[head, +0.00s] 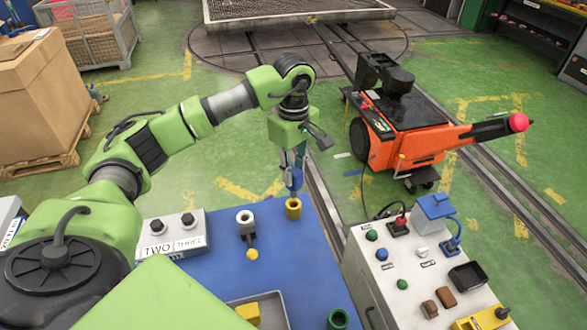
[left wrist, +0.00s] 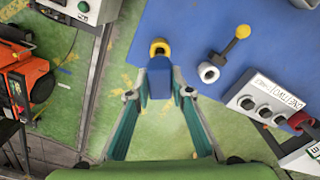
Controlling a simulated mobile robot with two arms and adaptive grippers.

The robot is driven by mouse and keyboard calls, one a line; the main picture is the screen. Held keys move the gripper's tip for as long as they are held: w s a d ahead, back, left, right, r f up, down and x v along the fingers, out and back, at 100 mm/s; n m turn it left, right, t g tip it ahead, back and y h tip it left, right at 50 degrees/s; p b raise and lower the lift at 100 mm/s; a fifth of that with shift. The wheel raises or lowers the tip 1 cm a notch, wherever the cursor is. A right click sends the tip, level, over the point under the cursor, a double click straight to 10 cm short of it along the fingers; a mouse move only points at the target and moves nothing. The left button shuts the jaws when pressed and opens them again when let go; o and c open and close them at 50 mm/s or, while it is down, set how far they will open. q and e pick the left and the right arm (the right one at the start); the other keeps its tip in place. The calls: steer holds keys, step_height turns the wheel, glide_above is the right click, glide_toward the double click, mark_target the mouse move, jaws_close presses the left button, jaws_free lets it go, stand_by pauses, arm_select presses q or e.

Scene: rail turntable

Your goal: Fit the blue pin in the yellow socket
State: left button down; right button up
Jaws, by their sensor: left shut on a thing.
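My left gripper (head: 292,172) points down over the blue table and is shut on the blue pin (head: 296,186). The pin also shows between the fingers in the left wrist view (left wrist: 160,82). The yellow socket (head: 293,209) is a short upright ring at the table's far right corner. The pin's lower end is right at the socket's near top in the head view. In the left wrist view the socket (left wrist: 159,44) shows just beyond the pin, with part of its dark hole visible. I cannot tell whether the tip touches it. My right gripper is not in view.
A white ring socket (head: 245,217) with a yellow-knobbed lever (head: 252,254) stands left of the yellow socket. A green socket (head: 338,318) and a grey tray (head: 272,298) are nearer. A control console (head: 400,262) stands at right, an orange cart (head: 415,140) behind.

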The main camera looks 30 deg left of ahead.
mark_target(294, 197)
arm_select(q)
steer(key=shift+f+b, duration=0.35)
steer(key=shift+f, duration=0.5)
steer(key=shift+b, duration=0.35)
stand_by(1.0)
steer(key=shift+f+b, duration=2.15)
steer(key=shift+f, duration=0.65)
steer(key=c, duration=1.7)
jaws_free()
step_height(294, 197, up, 12)
steer(key=shift+r, duration=0.1)
